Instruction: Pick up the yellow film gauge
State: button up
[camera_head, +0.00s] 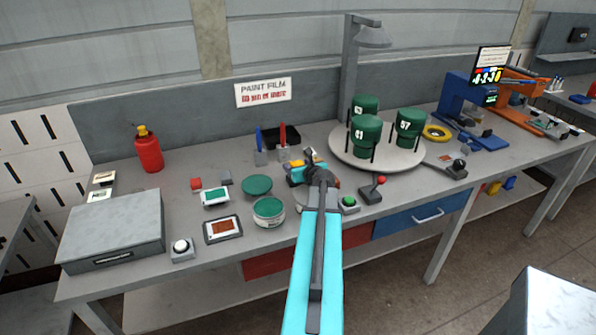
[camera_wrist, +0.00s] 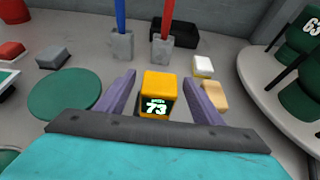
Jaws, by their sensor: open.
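The yellow film gauge (camera_wrist: 157,87) is a small yellow block with a dark display reading about 73. In the wrist view it stands between the two open purple fingers of my gripper (camera_wrist: 158,95), with a gap on each side. In the head view a small part of the yellow gauge (camera_head: 296,164) shows beside my turquoise arm, which hides much of that spot. No contact between fingers and gauge is visible.
Two grey holders with a blue pen (camera_wrist: 120,18) and a red pen (camera_wrist: 167,20) stand just behind the gauge. A green disc (camera_wrist: 68,92) lies to the left. A turntable (camera_head: 345,152) with green cans is at the right. A red bottle (camera_head: 148,152) stands at the left.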

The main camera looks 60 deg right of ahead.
aim_at(297, 164)
jog(key=shift+c, duration=0.4)
jog(key=c, duration=1.2)
jog(key=shift+r, duration=0.1)
jog(key=shift+r+b, duration=0.45)
jog(key=shift+r, duration=4.5)
